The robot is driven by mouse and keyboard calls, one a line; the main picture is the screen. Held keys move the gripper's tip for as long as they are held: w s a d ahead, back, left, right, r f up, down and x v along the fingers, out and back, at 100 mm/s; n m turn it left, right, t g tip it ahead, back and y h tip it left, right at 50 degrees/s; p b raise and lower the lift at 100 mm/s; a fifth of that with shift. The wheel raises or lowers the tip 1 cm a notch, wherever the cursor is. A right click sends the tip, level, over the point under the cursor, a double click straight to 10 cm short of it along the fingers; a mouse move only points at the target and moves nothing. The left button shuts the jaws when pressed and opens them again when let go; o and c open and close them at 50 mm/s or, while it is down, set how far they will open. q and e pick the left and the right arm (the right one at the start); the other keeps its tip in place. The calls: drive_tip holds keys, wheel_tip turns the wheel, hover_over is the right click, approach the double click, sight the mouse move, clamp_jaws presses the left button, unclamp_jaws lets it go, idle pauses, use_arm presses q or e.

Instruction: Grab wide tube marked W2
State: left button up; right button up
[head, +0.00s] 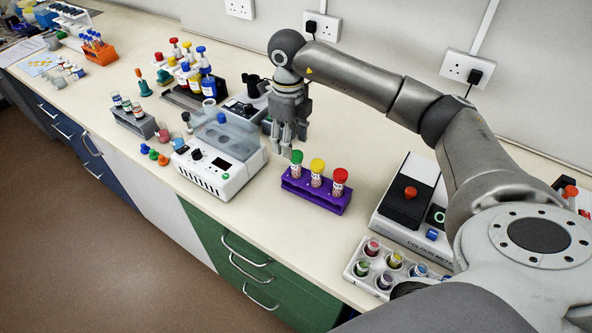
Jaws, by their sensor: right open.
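A purple rack (313,198) stands on the bench and holds three wide tubes upright. They are a green-capped tube (296,166), a yellow-capped tube (317,174) and a red-capped tube (339,182). Each has a pale label with dark marks, too small to read, so I cannot tell which is W2. The rack hides their lower parts. My right gripper (292,143) points down just behind and above the green cap. It is open, with nothing visible between its fingers; I cannot tell its exact gap to the cap. My left gripper is out of view.
A white instrument (215,165) with a clear lid stands left of the rack. The colour meter (408,226) is on the right, with a white tray (352,270) of several small vials in front. Bare bench lies around the purple rack. A wall runs behind.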

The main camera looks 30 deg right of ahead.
sight(296, 165)
wheel_tip(296, 165, down, 3)
drive_tip(key=shift+f+p, duration=0.2)
drive_tip(key=shift+p, duration=0.15)
drive_tip(key=shift+s+d+f+p, duration=0.15)
drive_tip(key=shift+s+f+p, duration=0.15)
drive_tip(key=shift+f+p, duration=0.2)
drive_tip(key=f, duration=0.1)
drive_tip(key=f+p, duration=0.1)
drive_tip(key=s+f+p, duration=0.1)
drive_tip(key=f, duration=0.1)
drive_tip(key=shift+d, duration=0.3)
drive_tip(key=shift+f, duration=0.25)
clamp_jaws()
drive_tip(key=shift+w+r, duration=0.1)
drive_tip(key=shift+r, duration=0.05)
